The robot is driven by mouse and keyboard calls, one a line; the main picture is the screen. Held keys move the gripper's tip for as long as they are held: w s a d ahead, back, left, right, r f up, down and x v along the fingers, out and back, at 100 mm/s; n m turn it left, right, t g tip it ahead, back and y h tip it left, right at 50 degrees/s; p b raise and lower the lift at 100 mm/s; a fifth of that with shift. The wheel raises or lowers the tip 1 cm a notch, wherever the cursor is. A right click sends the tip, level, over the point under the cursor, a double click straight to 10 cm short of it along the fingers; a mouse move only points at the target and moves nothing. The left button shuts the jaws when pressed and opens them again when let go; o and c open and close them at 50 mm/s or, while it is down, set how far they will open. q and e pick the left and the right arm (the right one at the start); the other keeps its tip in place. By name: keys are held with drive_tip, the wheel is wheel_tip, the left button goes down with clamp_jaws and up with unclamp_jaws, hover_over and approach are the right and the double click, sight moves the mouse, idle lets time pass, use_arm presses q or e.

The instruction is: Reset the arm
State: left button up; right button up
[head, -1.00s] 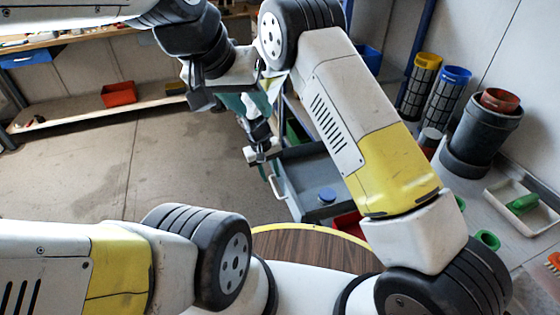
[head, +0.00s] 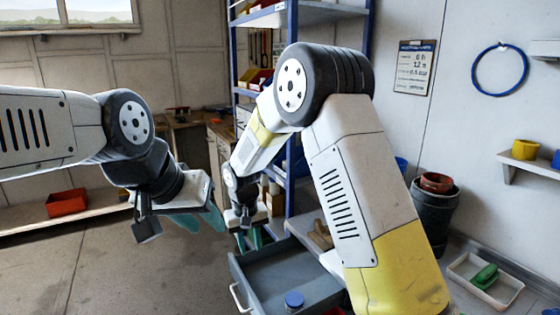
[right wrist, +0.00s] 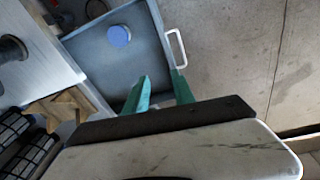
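My left gripper (head: 201,220) hangs at the left of the head view, over the floor. Its two green fingers are apart and nothing shows between them. My right gripper (head: 249,240) is further right and farther away, near the back left corner of a grey open drawer (head: 240,275). In the right wrist view its green fingers (right wrist: 160,90) are apart and empty, with the drawer (right wrist: 85,42) beyond them. My right arm covers part of the drawer and shelving.
A blue round lid (head: 293,300) lies in the drawer. A blue-framed shelf rack (head: 292,120) stands behind my right arm. A red bin (head: 67,203) sits on a low shelf at left. A white tray (head: 485,280) is at right. Open floor (head: 130,270) lies at lower left.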

drive_tip(key=s+d+r+m+t+y, duration=0.1)
drive_tip(key=s+d+r, duration=0.2)
drive_tip(key=d+r, duration=0.45)
drive_tip(key=s+d+r+m+t+y, duration=0.1)
drive_tip(key=s+d+r, duration=0.2)
drive_tip(key=d+r, duration=0.45)
drive_tip(key=s+d+r+m+t, duration=0.1)
drive_tip(key=s+d+r, duration=0.3)
drive_tip(key=s, duration=0.4)
drive_tip(key=s+d+r+t, duration=0.1)
drive_tip(key=s+d+r, duration=0.3)
drive_tip(key=s, duration=0.4)
drive_tip(key=shift+d+m+t, duration=0.35)
drive_tip(key=shift+m+t, duration=0.05)
drive_tip(key=shift+d+r, duration=0.1)
